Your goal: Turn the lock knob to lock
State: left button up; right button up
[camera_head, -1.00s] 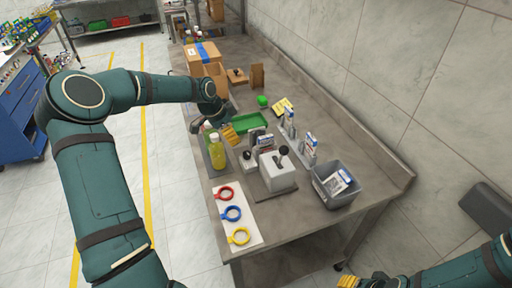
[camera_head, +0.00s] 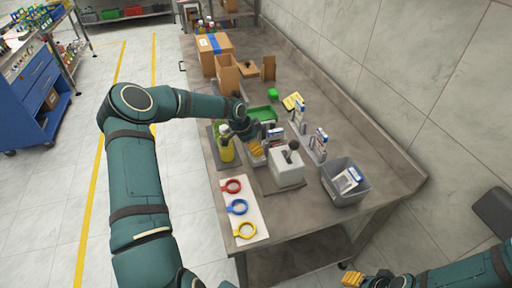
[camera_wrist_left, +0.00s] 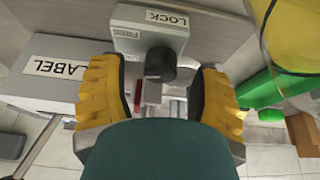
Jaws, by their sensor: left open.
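The lock unit shows in the left wrist view as a grey box (camera_wrist_left: 150,38) with a LOCK label and a small FREE label. Its black lock knob (camera_wrist_left: 160,64) sticks out between my left fingers. My left gripper (camera_wrist_left: 158,80) is open, with one yellow finger on each side of the knob; I cannot tell whether either touches it. In the head view my left gripper (camera_head: 255,148) is over the small grey box (camera_head: 257,161), and the knob is hidden or too small to tell. My right gripper (camera_head: 351,279) is at the bottom edge, partly cut off.
A white box (camera_head: 286,174) with a black lever (camera_head: 291,150) stands close right of my left gripper. A yellow-green bottle (camera_head: 226,152) stands close left. A green tray (camera_head: 263,113) lies behind. A grey bin (camera_head: 345,188) and colored rings (camera_head: 238,207) are nearer the front.

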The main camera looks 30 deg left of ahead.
pick_arm(q)
jog(key=shift+w+d+f, duration=0.1)
jog(key=shift+w+f, duration=0.05)
jog(key=shift+f, duration=0.3)
grip_shut()
jog(key=shift+f+n+y+b, duration=0.1)
jog(key=shift+n+y+b, duration=0.2)
jog(key=shift+n+b, duration=0.55)
jog(key=shift+n+t+b, duration=0.3)
jog(key=shift+n+b, duration=0.25)
jog(key=shift+n, duration=0.1)
grip_release()
